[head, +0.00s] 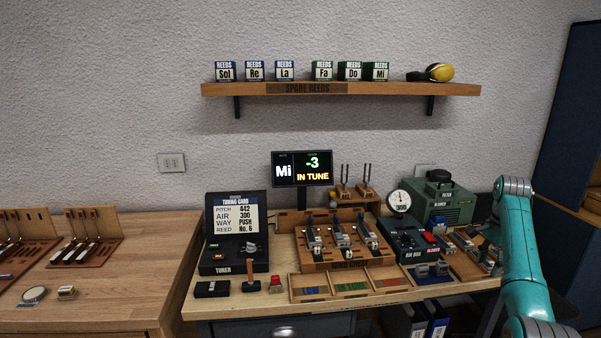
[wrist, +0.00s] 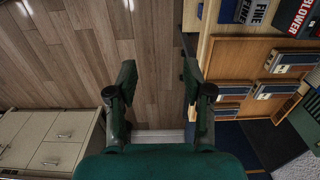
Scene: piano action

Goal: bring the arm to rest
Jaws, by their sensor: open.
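My arm (head: 523,275) is teal with grey joints and stands at the right side of the head view, in front of the right end of the workbench. In the wrist view my gripper (wrist: 158,78) is open, its two dark fingers wide apart with nothing between them. Behind the fingers I see wooden floor (wrist: 150,45), with the bench side to the right. I cannot make out the gripper clearly in the head view.
The workbench holds a tuning card case (head: 235,232), a reed rack (head: 340,240), an air gauge (head: 399,201) and a green blower (head: 445,200). A spare reeds shelf (head: 340,89) hangs above. Cabinet drawers (wrist: 55,140) show in the wrist view.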

